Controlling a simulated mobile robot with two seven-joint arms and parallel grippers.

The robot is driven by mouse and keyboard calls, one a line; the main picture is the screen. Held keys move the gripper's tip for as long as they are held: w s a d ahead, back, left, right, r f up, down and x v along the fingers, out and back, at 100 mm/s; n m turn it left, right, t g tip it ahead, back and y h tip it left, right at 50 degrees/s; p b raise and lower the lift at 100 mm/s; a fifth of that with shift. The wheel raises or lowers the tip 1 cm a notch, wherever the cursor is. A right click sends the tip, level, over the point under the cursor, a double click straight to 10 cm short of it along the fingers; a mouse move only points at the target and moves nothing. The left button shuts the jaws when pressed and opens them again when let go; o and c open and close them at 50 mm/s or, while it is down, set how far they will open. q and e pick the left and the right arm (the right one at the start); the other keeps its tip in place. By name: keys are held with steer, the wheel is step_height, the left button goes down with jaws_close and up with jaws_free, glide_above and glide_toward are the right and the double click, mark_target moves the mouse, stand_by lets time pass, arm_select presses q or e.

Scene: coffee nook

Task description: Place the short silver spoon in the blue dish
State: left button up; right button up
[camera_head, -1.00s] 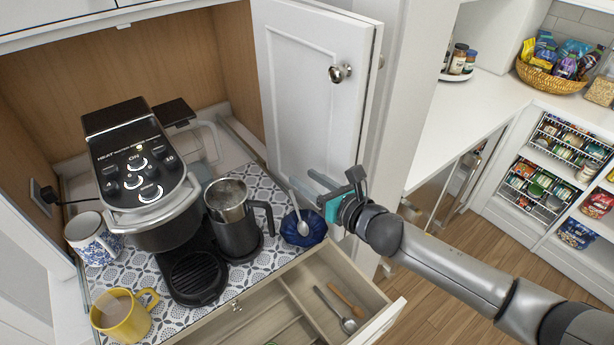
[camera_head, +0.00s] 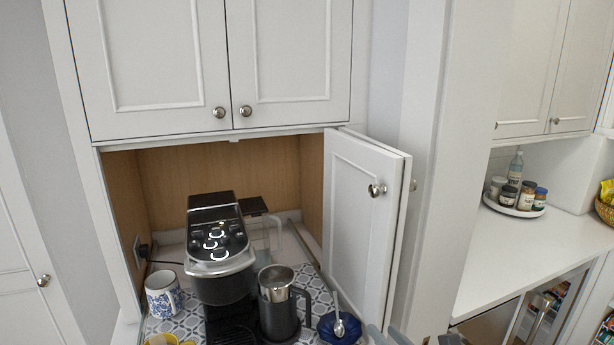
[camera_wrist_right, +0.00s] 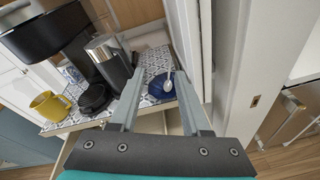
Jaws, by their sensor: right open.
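The blue dish (camera_head: 327,333) sits at the right front of the patterned mat, cut by the bottom edge of the head view. A silver spoon (camera_head: 338,318) leans in it, bowl end down and handle rising; both also show in the right wrist view, the dish (camera_wrist_right: 158,87) and the spoon (camera_wrist_right: 168,82). My right gripper (camera_head: 385,335) is at the bottom edge, right of the dish. In the wrist view its fingers (camera_wrist_right: 160,74) are apart and empty, with the dish beyond, between them. My left gripper is out of view.
A coffee machine (camera_head: 218,262), a steel pitcher (camera_head: 279,310), a blue-and-white mug (camera_head: 163,294) and a yellow mug (camera_wrist_right: 49,105) crowd the mat. The open cabinet door (camera_head: 358,220) stands close to the dish on the right. Upper cabinets hang above.

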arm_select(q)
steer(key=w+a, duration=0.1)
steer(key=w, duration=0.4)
arm_select(e)
steer(key=s+f+m+g+h, duration=0.2)
steer(key=s+f+m+g, duration=0.15)
steer(key=s+m, duration=0.65)
steer(key=s+f+m+g+h, duration=0.15)
steer(key=s+m+g, duration=0.25)
steer(key=s+m, duration=0.6)
steer(key=s+f+m+g+h, duration=0.1)
steer(key=s+f+m+g, duration=0.45)
steer(key=m, duration=0.75)
steer(key=s+f+b, duration=0.3)
steer(key=f+b, duration=0.7)
steer(key=f, duration=2)
arm_select(q)
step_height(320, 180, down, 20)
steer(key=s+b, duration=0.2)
steer(key=b, duration=0.8)
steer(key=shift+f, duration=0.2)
arm_select(e)
steer(key=s+d+f, duration=0.1)
steer(key=s+f, duration=0.7)
steer(key=f, duration=0.4)
steer(key=s+d+f, duration=0.2)
steer(key=s+f, duration=0.5)
steer(key=f, duration=0.4)
steer(key=shift+s+f+g, duration=0.4)
